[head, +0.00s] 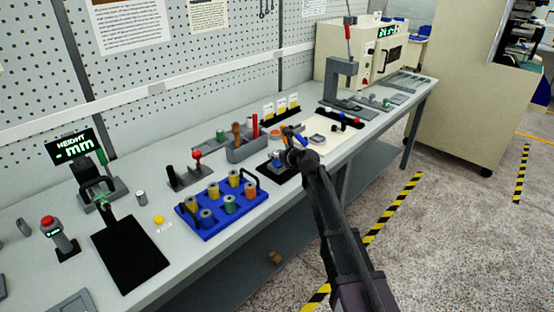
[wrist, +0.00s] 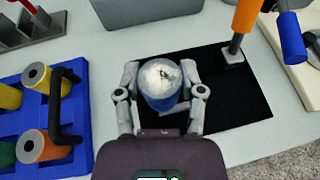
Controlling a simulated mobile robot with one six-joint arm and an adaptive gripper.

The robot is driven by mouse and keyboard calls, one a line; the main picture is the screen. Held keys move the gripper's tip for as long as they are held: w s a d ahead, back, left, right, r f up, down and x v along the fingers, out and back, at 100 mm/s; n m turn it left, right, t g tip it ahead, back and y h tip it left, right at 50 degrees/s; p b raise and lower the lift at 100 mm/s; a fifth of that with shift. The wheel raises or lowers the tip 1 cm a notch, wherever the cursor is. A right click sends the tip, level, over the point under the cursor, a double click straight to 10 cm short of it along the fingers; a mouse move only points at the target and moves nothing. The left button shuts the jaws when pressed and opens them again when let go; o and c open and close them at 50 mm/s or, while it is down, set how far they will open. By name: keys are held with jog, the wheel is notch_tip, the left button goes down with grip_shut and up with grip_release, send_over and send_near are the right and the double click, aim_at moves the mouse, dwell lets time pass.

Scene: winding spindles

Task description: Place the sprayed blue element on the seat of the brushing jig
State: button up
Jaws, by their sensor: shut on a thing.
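The blue element (wrist: 160,98) is a short cylinder whose top face is coated with uneven white. My gripper (wrist: 160,95) is shut on it, one finger on each side, and the element looks upright. In the head view my gripper (head: 284,154) is over the black mat at the bench's front edge. The brushing jig (wrist: 233,57) has a grey base with an orange upright and a blue handle, right of the element. A grey part shows just beneath the element; its seat is mostly hidden, and I cannot tell whether the element touches it.
A blue tray (head: 235,219) with several coloured spools and black handles stands left of the mat. A cream board (head: 328,138) lies to the right. The black mat (wrist: 240,104) has bare room right of my gripper.

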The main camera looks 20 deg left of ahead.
jog(key=shift+w+a, duration=0.15)
jog(key=shift+w, duration=0.65)
jog(key=shift+w, duration=0.1)
jog(key=shift+w+a+f, duration=0.1)
jog(key=shift+w, duration=0.1)
jog(key=shift+w+f+b, duration=0.4)
jog(key=shift+f+b, duration=0.1)
jog(key=shift+b, duration=0.05)
jog(key=shift+f+b, duration=1.3)
jog(key=shift+f, duration=0.15)
jog(key=o, duration=1.2)
jog(key=shift+c, duration=0.2)
